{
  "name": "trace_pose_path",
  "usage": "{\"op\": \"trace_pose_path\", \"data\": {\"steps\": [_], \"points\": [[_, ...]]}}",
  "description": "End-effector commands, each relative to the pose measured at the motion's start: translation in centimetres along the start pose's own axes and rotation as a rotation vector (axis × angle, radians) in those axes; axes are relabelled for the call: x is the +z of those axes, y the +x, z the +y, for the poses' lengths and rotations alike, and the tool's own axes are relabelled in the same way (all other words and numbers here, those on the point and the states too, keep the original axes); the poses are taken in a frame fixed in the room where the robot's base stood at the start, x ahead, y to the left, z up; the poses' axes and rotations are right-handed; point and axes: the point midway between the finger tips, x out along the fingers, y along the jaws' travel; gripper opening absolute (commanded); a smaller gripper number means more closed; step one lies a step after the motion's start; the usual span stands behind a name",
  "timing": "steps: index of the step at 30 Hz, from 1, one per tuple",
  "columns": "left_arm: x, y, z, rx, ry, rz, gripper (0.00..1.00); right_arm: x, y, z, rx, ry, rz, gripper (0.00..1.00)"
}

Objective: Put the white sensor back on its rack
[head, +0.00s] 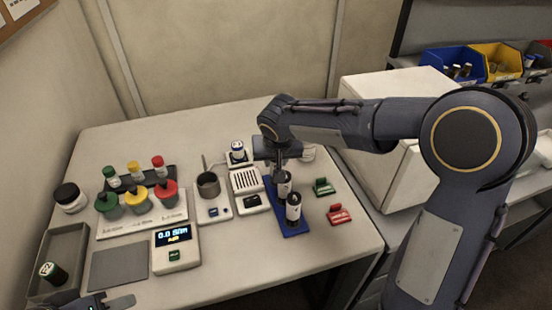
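A blue rack (295,232) stands right of the table's middle. Two black-and-white cylinders stand upright on it, a front one (293,208) and a rear one (284,188). I cannot tell for certain which thing is the white sensor. My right gripper (279,167) points down right at the top of the rear cylinder; its fingers are too small and dark to show whether they grip it. The back of the rack is hidden by this gripper. My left gripper (108,303) is at the bottom left edge, partly cut off and away from the rack.
A green block (324,186) and a red block (339,215) lie right of the rack.

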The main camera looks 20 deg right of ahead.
Motion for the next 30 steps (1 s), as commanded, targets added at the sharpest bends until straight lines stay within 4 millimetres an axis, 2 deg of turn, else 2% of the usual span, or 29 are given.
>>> {"op": "trace_pose_path", "data": {"steps": [8,9,13,23,26,30], "points": [[0.2,0.5,-0.2,0.0,0.0,0.0,0.36,0.1,0.4,0.0,-0.001,0.0,0.001,0.0],[0.1,0.3,-0.1,0.0,0.0,0.0,0.36,0.1,0.2,0.0,0.0,0.0,0.001,0.34],[0.1,0.3,-0.1,0.0,0.0,0.0,0.36,0.1,0.2,0.0,0.0,0.0,0.0,0.5],[0.0,-0.1,0.0,0.0,0.0,0.0,0.36,-0.1,-0.1,0.0,0.0,0.0,0.001,0.5],[0.0,0.0,0.0,0.0,0.0,0.0,0.36,-0.1,-1.0,-0.1,-0.002,0.0,0.005,0.5],[0.1,0.1,-0.1,0.0,0.0,0.0,0.36,-0.1,-3.7,0.0,-0.004,0.001,0.006,0.5]]}}
